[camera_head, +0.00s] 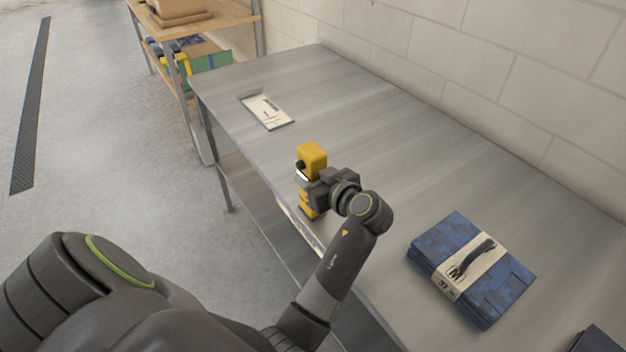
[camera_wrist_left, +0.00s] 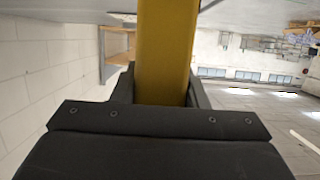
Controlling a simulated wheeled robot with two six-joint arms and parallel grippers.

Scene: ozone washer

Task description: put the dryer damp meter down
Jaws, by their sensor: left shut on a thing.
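The yellow dryer damp meter (camera_head: 312,156) is upright at the front edge of the metal table (camera_head: 400,140) in the head view. My left gripper (camera_head: 312,187) is shut on the meter's middle, with yellow showing above and below the fingers. In the left wrist view the yellow body (camera_wrist_left: 167,50) stands between the two dark fingers. I cannot tell whether the meter's base touches the table. My right gripper is not in view.
A white card or tray (camera_head: 266,111) lies near the table's far end. A folded blue garment stack (camera_head: 450,245) with a paper band lies at the right. A wooden shelf (camera_head: 230,20) stands beyond the table. The tabletop behind the meter is clear.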

